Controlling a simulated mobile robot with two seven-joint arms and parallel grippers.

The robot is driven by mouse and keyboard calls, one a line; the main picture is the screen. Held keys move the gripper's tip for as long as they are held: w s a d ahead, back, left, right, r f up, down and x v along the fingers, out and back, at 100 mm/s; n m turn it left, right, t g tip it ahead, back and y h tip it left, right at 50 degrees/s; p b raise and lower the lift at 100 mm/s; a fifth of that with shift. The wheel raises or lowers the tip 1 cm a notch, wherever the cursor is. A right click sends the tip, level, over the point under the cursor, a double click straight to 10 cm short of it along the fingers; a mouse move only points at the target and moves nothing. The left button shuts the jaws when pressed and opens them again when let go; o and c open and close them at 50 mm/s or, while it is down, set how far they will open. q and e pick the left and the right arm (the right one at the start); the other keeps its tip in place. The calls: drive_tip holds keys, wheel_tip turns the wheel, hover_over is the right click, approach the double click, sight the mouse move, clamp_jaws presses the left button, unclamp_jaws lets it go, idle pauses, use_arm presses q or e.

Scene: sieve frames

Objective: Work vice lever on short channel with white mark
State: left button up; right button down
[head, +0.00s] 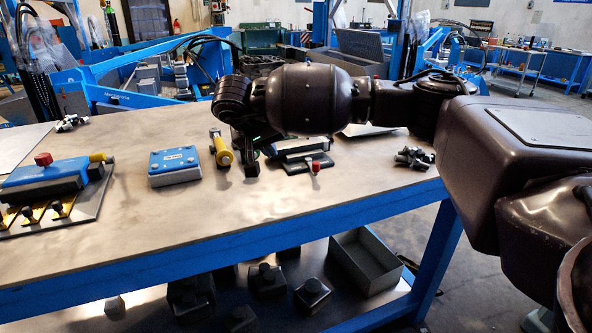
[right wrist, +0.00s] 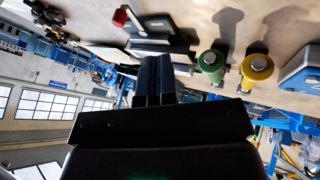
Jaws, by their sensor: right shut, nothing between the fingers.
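A small vice-like fixture (head: 308,163) stands on the bench, with a red-tipped lever (head: 316,167) at its front. A short grey channel-like piece (head: 300,146) lies in it, partly hidden by my right arm. In the right wrist view the fixture (right wrist: 160,42) shows beyond the fingers, with the red lever tip (right wrist: 119,18) and a small pale mark on the grey piece (right wrist: 150,26). My right gripper (head: 251,170) is shut and empty, pointing down left of the fixture, apart from the lever. Its fingers (right wrist: 155,62) are together. My left gripper is not in view.
A yellow-handled tool (head: 222,151) and a green-handled one (right wrist: 210,62) stand close left of my gripper. A blue block (head: 174,164) and a larger blue fixture (head: 45,184) are further left. Dark metal parts (head: 414,158) lie right. The front of the bench (head: 190,215) is clear.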

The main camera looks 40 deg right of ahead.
drive_tip(key=shift+g, duration=0.3)
drive_tip(key=b+x, duration=0.1)
drive_tip(key=x, duration=0.4)
drive_tip(key=b+x, duration=0.1)
drive_tip(key=x, duration=0.4)
drive_tip(key=shift+s+d, duration=0.2)
drive_tip(key=shift+d, duration=0.35)
drive_tip(key=d, duration=0.3)
drive_tip(key=shift+s, duration=0.35)
drive_tip(key=shift+s+d, duration=0.25)
drive_tip(key=shift+d, duration=0.15)
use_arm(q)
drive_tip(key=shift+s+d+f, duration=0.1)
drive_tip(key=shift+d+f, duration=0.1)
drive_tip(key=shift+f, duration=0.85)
use_arm(e)
drive_tip(key=shift+d, duration=0.1)
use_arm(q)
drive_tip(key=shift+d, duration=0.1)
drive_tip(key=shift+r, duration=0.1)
use_arm(e)
drive_tip(key=shift+d+r, duration=0.1)
